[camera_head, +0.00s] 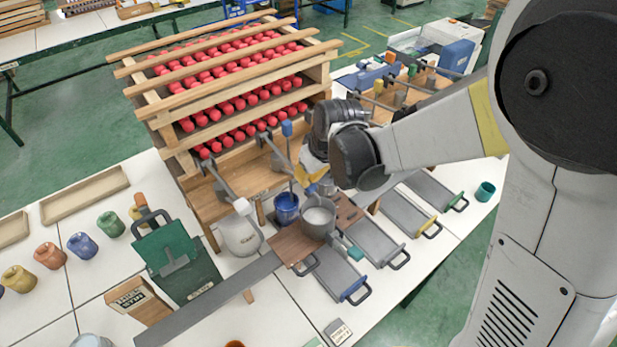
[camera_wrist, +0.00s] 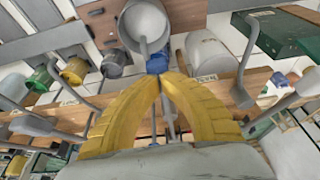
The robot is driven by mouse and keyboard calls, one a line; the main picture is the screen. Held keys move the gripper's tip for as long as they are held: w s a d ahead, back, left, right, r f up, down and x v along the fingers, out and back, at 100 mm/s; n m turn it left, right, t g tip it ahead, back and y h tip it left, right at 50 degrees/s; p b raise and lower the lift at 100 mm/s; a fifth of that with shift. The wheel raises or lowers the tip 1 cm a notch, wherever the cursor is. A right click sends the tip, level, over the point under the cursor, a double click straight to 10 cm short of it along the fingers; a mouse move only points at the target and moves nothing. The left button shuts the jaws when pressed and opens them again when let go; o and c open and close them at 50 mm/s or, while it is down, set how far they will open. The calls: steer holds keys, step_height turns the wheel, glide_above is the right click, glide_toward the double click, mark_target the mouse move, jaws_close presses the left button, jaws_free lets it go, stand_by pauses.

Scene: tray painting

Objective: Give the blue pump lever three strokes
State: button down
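The blue pump lever (camera_head: 286,128) has a blue grip on a grey rod and stands upright at the front of the wooden rack. My gripper (camera_head: 303,175) is to the right of it and lower, and the two look apart. In the wrist view my yellow fingers (camera_wrist: 160,76) come together at their tips, with nothing seen between them. A blue cup (camera_head: 286,208) stands below the lever; a blue surface just beyond my fingertips (camera_wrist: 157,63) looks like this cup. I cannot pick out the blue grip in the wrist view.
A grey pot (camera_head: 318,218) stands on a brown board right beside the blue cup. A white-gripped lever (camera_head: 242,206) and a white container (camera_head: 240,236) are to the left. Grey trays (camera_head: 330,272) lie in front. The rack (camera_head: 150,128) of red balls rises behind.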

step_height(320, 180, down, 2)
steer(key=shift+f+b, duration=0.15)
steer(key=shift+b, duration=0.65)
step_height(320, 180, up, 13)
steer(key=p, duration=0.8)
steer(key=shift+f+p, duration=0.2)
steer(key=shift+p, duration=0.15)
step_height(320, 180, down, 13)
steer(key=b, duration=1.1)
steer(key=shift+r, duration=0.15)
step_height(320, 180, up, 13)
steer(key=p, duration=0.9)
steer(key=shift+f, duration=0.2)
steer(key=shift+f+b, duration=5.3)
steer(key=shift+f, duration=1)
step_height(320, 180, up, 13)
steer(key=p, duration=0.9)
